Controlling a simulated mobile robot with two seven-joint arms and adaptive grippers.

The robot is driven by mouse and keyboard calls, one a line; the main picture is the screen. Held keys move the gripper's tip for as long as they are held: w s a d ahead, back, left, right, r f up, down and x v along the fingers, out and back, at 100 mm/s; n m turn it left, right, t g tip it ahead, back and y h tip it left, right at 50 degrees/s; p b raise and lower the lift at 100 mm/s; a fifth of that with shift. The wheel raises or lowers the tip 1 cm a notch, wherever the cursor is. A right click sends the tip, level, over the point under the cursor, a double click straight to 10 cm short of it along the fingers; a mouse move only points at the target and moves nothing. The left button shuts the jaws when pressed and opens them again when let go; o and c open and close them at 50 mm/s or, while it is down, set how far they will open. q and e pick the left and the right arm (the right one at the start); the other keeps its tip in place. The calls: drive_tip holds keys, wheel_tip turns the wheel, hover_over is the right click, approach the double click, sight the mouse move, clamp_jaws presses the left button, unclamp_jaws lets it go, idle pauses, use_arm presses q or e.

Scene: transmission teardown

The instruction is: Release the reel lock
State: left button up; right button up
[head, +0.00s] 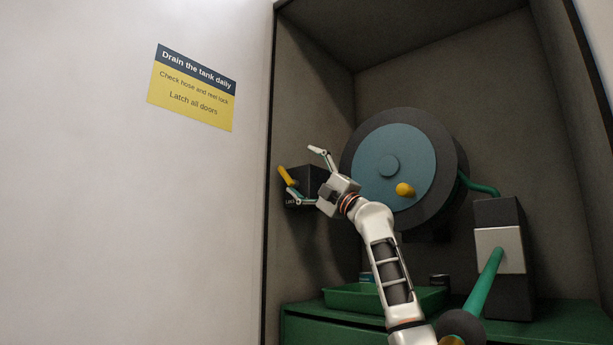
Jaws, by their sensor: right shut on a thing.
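The reel lock is a black box (312,176) on the left inner wall of the recess, with a yellow lever (287,176) at its left side. The lever leans up and to the left. My right gripper (299,172) is at the box, its lower finger beside the lever. The hose reel (415,148), dark with a blue face and a yellow knob (405,190), stands behind and to the right of the gripper. My left gripper is not in view.
A green tray (431,298) sits on a green cabinet (320,325) below the reel. A dark upright unit (499,213) with a grey panel stands at the right, near a green hose (479,188). A sign (193,88) hangs on the pale wall at left.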

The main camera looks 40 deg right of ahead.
drive_tip(key=s, duration=0.2)
drive_tip(key=s+r, duration=0.1)
drive_tip(key=shift+d+r, duration=0.1)
drive_tip(key=shift+d, duration=0.2)
drive_tip(key=shift+w+a+f, duration=0.1)
drive_tip(key=shift+a+f, duration=0.1)
drive_tip(key=shift+f, duration=0.1)
drive_tip(key=shift+r, duration=0.15)
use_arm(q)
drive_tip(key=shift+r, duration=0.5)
use_arm(e)
drive_tip(key=shift+w+a+f, duration=0.1)
drive_tip(key=shift+f, duration=0.15)
